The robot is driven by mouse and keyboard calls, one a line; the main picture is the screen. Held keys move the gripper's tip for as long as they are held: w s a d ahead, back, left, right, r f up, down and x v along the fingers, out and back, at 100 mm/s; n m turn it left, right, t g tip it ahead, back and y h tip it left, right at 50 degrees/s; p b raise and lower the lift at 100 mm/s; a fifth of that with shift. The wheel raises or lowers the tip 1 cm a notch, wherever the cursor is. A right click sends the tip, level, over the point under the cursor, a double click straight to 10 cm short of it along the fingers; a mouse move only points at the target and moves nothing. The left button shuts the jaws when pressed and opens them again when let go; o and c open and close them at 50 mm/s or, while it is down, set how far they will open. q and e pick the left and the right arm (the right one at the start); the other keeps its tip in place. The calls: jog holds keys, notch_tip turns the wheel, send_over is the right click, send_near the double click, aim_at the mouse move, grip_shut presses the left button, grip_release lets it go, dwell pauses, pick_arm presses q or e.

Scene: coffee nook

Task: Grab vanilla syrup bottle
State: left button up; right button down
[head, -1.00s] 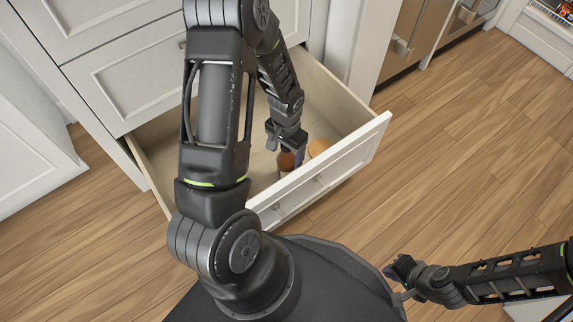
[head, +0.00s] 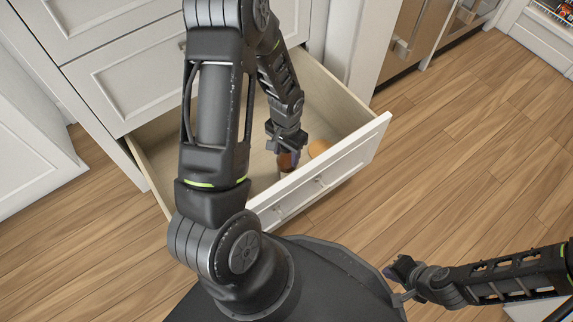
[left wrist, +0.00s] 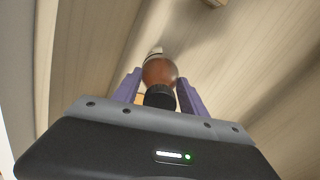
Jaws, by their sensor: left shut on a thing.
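A brown bottle with a black cap (left wrist: 160,72) stands between the two purple fingers of my left gripper (left wrist: 160,92) in the left wrist view. In the head view the same bottle (head: 288,162) shows just below my left gripper (head: 287,154), inside the open drawer. The gripper is shut on the bottle near its cap. The bottle's label is not readable, and its lower part is partly hidden by the drawer front. My right gripper (head: 395,274) hangs over the floor at the lower right, away from the drawer; its fingers are too small to judge.
The open white drawer (head: 352,154) surrounds the bottle with its walls and front panel. The drawer's left part looks empty. Wood floor (head: 470,170) lies clear to the right.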

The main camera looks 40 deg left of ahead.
pick_arm(q)
grip_shut()
jog(key=shift+r, duration=0.1)
notch_tip(320, 180, up, 10)
jog(key=p, duration=0.4)
dwell(0.3)
dwell(0.5)
